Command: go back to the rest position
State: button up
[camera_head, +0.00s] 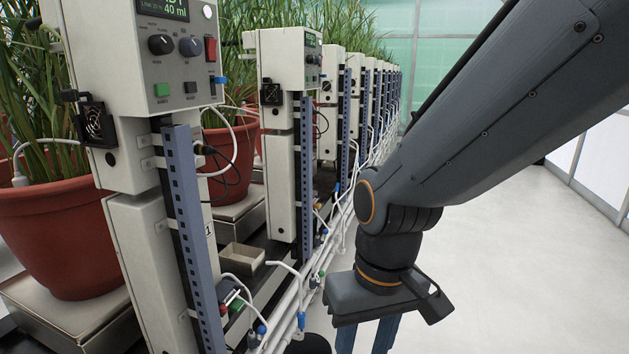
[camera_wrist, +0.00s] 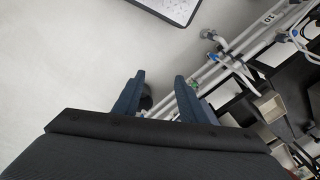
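My gripper (camera_head: 368,335) hangs at the end of my arm at the lower middle of the head view, over the aisle side of the row of weighing stations. Its two blue fingers stand apart with nothing between them. In the wrist view my gripper (camera_wrist: 158,95) also shows open and empty, with pale floor and white pipes beyond it. The finger ends are cut off by the bottom edge in the head view.
Control posts (camera_head: 150,170) and potted plants (camera_head: 55,225) on scales line the left. White pipes (camera_head: 290,305) and loose cables run close left of my gripper. A small tray (camera_head: 242,258) sits between posts. The pale floor (camera_head: 520,250) at the right is clear. A framed white panel (camera_wrist: 172,8) lies beyond.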

jog(key=s+d+r+m+h+p, duration=0.1)
jog(key=s+d+r+m+p, duration=0.1)
jog(key=d+r+p, duration=1)
jog(key=shift+s+d+r+m+p, duration=0.2)
jog(key=shift+r+m+p, duration=0.5)
jog(key=shift+r+p, duration=1.9)
jog(key=shift+f+p, duration=0.95)
